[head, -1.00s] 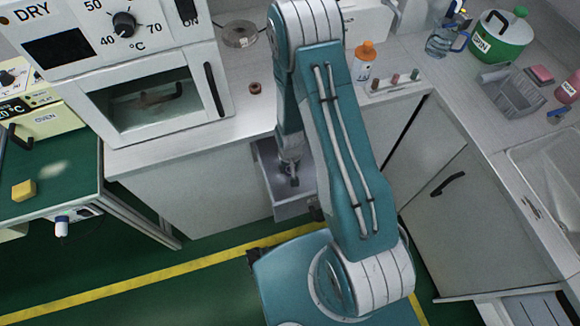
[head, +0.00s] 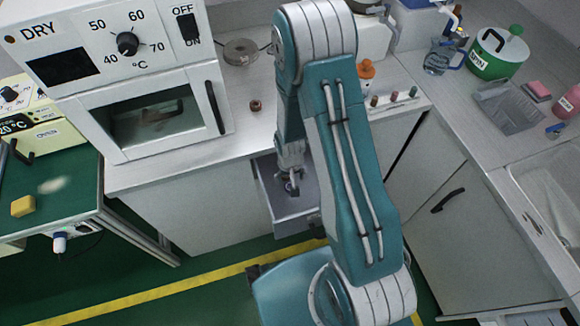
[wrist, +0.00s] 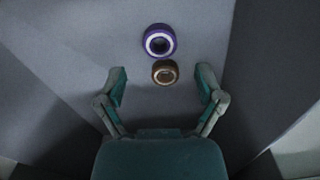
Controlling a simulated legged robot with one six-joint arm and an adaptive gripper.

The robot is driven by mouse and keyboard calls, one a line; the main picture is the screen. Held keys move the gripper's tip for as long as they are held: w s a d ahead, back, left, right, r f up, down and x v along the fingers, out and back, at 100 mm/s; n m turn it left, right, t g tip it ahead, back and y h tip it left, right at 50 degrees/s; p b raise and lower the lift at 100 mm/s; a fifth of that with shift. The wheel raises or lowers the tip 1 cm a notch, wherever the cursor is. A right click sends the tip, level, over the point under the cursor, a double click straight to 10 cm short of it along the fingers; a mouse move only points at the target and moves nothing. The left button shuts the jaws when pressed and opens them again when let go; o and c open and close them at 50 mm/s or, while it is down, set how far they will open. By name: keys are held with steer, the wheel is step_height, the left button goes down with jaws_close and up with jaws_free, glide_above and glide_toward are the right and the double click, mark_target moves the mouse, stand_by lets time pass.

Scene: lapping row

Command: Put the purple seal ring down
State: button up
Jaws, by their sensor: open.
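The purple seal ring (wrist: 160,41) lies on the grey floor of an open drawer in the wrist view. A brown ring (wrist: 165,72) lies right beside it, nearer my gripper. My gripper (wrist: 162,78) is open over the drawer, its two fingers apart with the brown ring between and just beyond their tips. The purple ring is farther ahead of the fingertips. In the head view my gripper (head: 292,188) reaches down into the drawer (head: 290,226), and the rings there are hidden or too small to tell.
A brown ring (head: 255,105) sits on the counter beside the drying oven (head: 150,90). A grey disc (head: 240,52) lies behind it. An orange-capped bottle (head: 366,72) and a rack of small pegs (head: 395,100) stand right of my arm. Drawer walls surround my gripper.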

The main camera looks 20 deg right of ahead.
step_height(320, 180, up, 26)
steer(key=s+t, duration=0.2)
steer(key=t, duration=0.1)
steer(key=s+r+n+t, duration=0.1)
steer(key=s+r+t, duration=0.1)
steer(key=s+r, duration=1)
step_height(320, 180, up, 2)
steer(key=shift+s+r+n+t, duration=0.25)
steer(key=shift+s+n+t, duration=0.05)
steer(key=shift+s, duration=0.1)
